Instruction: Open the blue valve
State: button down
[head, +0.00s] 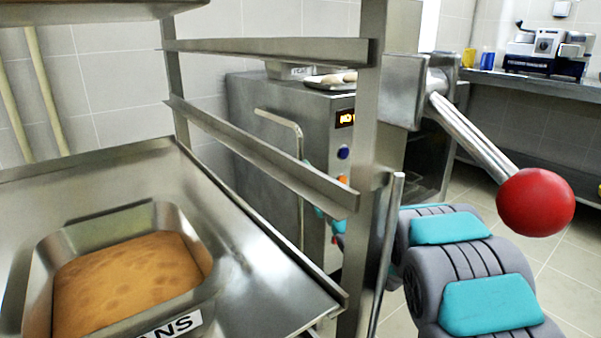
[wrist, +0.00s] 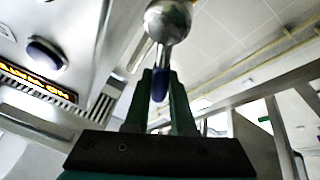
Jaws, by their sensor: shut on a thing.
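In the wrist view, a blue handle (wrist: 158,88) hangs below a shiny metal ball-shaped body (wrist: 168,20), which I take for the blue valve. My gripper (wrist: 161,80) has its green fingers on either side of the blue handle and is shut on it.
A metal rack (head: 370,170) stands close in front, with a pan of baked food (head: 130,280) on it. A lever with a red ball (head: 535,202) juts out at right. Behind is a steel oven (head: 275,130) with a lit display. Tiled floor shows at right.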

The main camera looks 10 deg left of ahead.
jog(key=m, duration=0.1)
jog(key=w+d+m+t+h+p, duration=0.1)
jog(key=m, duration=0.1)
jog(key=m+h, duration=0.1)
jog(key=m, duration=0.1)
jog(key=shift+w+d+r+t, duration=0.15)
jog(key=shift+w+r+t, duration=0.05)
jog(key=shift+r+t, duration=0.2)
jog(key=shift+w+d+f+m+t+h+p, duration=0.1)
jog(key=shift+w+d+m+t+h+p, duration=0.2)
jog(key=shift+m, duration=0.5)
jog(key=shift+w+d+m+h+p, duration=0.1)
jog(key=shift+w+m+h+p, duration=0.15)
jog(key=shift+m+h, duration=0.4)
jog(key=shift+m, duration=0.25)
jog(key=c, duration=0.8)
grip_release()
jog(key=shift+o, duration=0.2)
